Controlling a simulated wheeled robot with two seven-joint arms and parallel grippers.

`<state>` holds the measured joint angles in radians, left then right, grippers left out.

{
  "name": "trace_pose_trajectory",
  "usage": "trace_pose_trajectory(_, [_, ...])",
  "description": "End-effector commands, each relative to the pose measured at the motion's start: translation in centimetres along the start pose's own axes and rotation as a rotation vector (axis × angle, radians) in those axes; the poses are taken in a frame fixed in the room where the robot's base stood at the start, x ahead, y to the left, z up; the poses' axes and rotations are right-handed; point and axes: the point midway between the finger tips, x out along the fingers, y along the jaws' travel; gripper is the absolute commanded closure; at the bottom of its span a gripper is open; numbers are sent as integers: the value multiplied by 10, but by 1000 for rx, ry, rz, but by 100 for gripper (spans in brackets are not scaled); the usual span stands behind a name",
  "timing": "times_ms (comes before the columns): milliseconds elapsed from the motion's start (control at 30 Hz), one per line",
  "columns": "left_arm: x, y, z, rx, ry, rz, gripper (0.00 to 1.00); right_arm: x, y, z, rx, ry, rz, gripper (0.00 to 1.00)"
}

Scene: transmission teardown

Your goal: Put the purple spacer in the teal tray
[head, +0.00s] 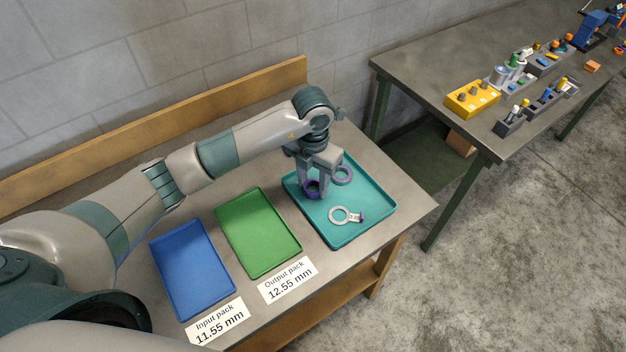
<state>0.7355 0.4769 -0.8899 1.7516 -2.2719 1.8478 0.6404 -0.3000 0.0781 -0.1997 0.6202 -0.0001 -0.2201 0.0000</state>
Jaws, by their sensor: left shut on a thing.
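The teal tray (368,229) lies at the right end of the near bench. My left gripper (319,190) points down over the tray's left part. It is shut on the purple spacer (310,193), a dark purple ring partly hidden by the fingers. I cannot tell whether the ring touches the tray floor. A pale ring with a tag and a small purple part (340,214) lies nearer the front. My right gripper is out of view.
An empty green tray (258,232) and an empty blue tray (192,269) lie to the left. Labels for input pack (218,320) and output pack (288,279) are at the front edge. A wooden rail (160,118) runs behind. Another bench (425,75) with tools stands right.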

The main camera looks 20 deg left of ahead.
Motion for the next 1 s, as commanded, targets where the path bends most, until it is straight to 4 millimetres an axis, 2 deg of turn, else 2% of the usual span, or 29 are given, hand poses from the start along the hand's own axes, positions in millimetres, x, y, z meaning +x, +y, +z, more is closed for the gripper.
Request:
trace_pose_trajectory(233, [4, 0, 0, 0, 0, 0, 88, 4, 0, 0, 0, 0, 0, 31])
trace_pose_trajectory(267, [4, 0, 0, 0, 0, 0, 59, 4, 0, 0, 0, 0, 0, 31])
trace_pose_trajectory(333, [3, 0, 0, 0, 0, 0, 43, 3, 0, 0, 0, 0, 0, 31])
trace_pose_trajectory(833, [-2, 0, 1, 0, -2, 0, 43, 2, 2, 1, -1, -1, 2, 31])
trace_pose_trajectory(1000, [-20, 0, 1, 1, -5, 0, 43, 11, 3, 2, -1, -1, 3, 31])
